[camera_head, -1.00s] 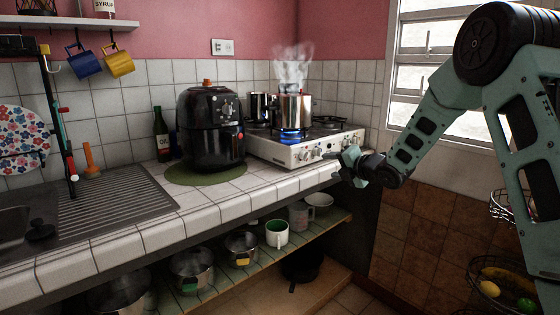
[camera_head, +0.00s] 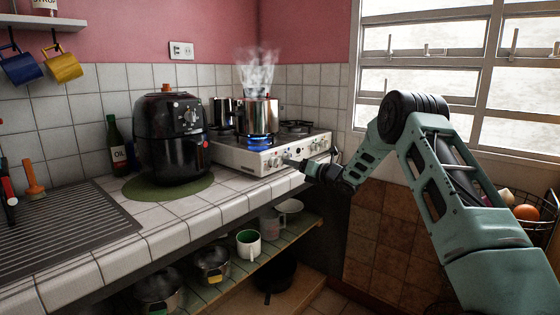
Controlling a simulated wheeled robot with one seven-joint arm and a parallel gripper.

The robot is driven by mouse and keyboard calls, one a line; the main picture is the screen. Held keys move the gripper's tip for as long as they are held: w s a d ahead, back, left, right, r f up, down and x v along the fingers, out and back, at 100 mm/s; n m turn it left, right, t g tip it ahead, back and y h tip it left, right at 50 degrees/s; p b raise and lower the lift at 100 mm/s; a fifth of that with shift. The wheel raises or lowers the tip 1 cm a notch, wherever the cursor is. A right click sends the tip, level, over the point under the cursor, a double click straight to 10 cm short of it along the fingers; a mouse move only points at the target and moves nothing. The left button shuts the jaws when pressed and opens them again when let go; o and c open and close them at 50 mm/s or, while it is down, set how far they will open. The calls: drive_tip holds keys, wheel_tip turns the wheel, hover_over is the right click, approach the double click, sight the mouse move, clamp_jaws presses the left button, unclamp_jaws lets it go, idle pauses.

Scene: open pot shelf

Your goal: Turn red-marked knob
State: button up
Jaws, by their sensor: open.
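The white stove (camera_head: 238,160) stands on the tiled counter with several knobs along its front. A pale knob (camera_head: 275,161) shows just left of my gripper. Other knobs (camera_head: 317,147) show at the right end. The red mark is too small to tell for sure, and my gripper may hide part of the panel. My gripper (camera_head: 296,170) is open and empty, in front of the middle of the stove front. I cannot tell whether it touches a knob. A steaming metal pot (camera_head: 260,117) stands over a lit blue flame (camera_head: 259,143).
A black air fryer (camera_head: 170,140) stands on a green mat left of the stove. A shelf below the counter (camera_head: 262,262) holds pots and a white-green mug (camera_head: 248,244). A fruit basket (camera_head: 545,207) is at the right.

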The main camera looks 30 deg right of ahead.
sight(275, 162)
drive_tip(key=p+x, duration=0.1)
drive_tip(key=x, duration=0.6)
drive_tip(key=shift+f, duration=0.1)
drive_tip(key=c, duration=1)
